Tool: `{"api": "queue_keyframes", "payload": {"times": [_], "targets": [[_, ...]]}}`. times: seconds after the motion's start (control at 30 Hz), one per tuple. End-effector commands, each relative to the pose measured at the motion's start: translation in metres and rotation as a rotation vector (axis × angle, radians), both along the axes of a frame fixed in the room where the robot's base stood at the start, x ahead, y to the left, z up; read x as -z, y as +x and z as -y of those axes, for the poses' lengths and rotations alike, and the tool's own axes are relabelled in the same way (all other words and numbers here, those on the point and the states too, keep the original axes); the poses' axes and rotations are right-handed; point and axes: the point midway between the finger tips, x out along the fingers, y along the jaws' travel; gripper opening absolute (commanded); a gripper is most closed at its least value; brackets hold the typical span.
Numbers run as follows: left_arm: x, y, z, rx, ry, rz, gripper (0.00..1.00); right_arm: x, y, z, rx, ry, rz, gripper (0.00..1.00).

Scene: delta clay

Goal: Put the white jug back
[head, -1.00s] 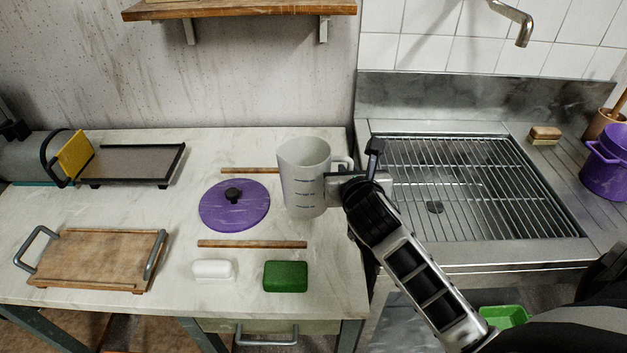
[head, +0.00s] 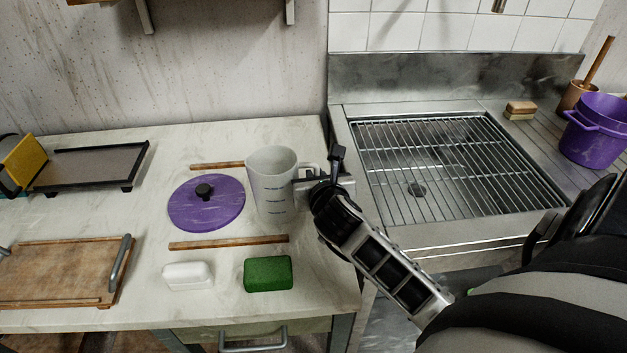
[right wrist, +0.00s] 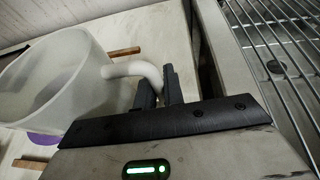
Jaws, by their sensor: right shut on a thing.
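The white jug (head: 270,187) stands upright, with blue measuring marks on its side, at the right end of the pale counter. I cannot tell whether its base touches the counter. My right gripper (head: 312,181) is shut on its handle, on the jug's right side. In the right wrist view the jug (right wrist: 50,85) fills the left side, looks empty inside, and its handle (right wrist: 135,69) runs between the fingers (right wrist: 160,88). My left gripper does not show.
A purple lid (head: 206,212) lies left of the jug, between two wooden strips (head: 228,242). A green sponge (head: 268,274) and a white block (head: 188,276) lie in front. The sink grid (head: 440,165) is to the right, with a purple pot (head: 596,135) beyond. A wooden tray (head: 60,270) lies left.

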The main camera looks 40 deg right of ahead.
Motion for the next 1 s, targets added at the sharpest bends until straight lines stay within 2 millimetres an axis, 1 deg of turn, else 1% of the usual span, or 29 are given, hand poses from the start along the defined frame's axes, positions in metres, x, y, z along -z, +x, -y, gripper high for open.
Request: {"api": "queue_keyframes", "payload": {"times": [0.17,0.2,0.27,0.3,0.53,0.63,0.77,1.0], "targets": [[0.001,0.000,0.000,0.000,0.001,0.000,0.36,0.003,0.000,0.000,0.000,0.001,0.000,0.00],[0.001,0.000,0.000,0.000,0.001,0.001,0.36,0.004,0.000,0.000,0.000,0.000,-0.001,0.12],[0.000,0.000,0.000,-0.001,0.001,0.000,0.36,0.003,0.000,0.000,0.000,0.000,-0.001,0.29],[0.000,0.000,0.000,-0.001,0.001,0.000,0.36,0.003,0.000,0.000,0.000,0.000,-0.001,0.32],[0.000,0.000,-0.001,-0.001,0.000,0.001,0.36,0.003,0.000,0.000,0.000,0.000,-0.001,0.32],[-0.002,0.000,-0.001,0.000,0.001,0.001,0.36,-0.003,0.000,0.000,-0.001,0.000,0.001,0.32],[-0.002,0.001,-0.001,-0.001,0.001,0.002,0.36,-0.006,-0.015,-0.009,-0.002,0.003,-0.001,0.32],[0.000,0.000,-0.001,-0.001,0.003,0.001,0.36,-0.026,-0.059,-0.030,-0.002,0.003,-0.002,0.32]]}}
